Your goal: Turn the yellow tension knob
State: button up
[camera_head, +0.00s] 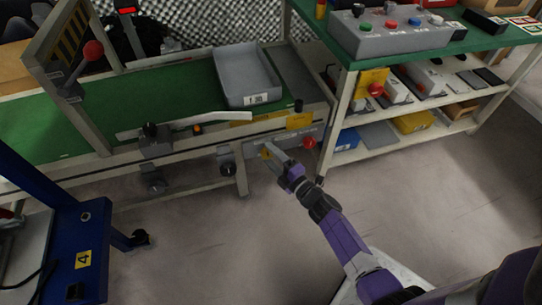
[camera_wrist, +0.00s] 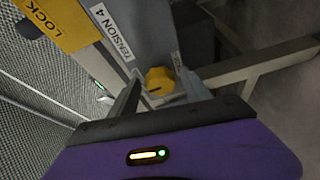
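The yellow tension knob (camera_wrist: 158,81) shows in the wrist view beside a white label reading "TENSION 4" (camera_wrist: 111,31). In the head view a bit of yellow at the knob (camera_head: 265,153) shows low on the front of the conveyor frame (camera_head: 210,137), mostly behind my gripper (camera_head: 274,148). In the wrist view my gripper (camera_wrist: 163,90) is open, with one finger on each side of the knob. Gaps show between the fingers and the knob. I cannot tell how far the fingertips reach past it.
A yellow "LOCK" label (camera_wrist: 56,22) is beside the tension label. A red knob (camera_head: 309,142) is just right of my gripper. A grey tray (camera_head: 246,76) sits on the green belt. A shelf unit (camera_head: 395,126) stands right, a blue cart (camera_head: 80,240) left. Floor between is clear.

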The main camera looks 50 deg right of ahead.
jog(key=shift+s, duration=0.1)
jog(key=p+v, duration=0.2)
jog(key=v, duration=0.5)
jog(key=shift+s, duration=0.35)
dwell(0.5)
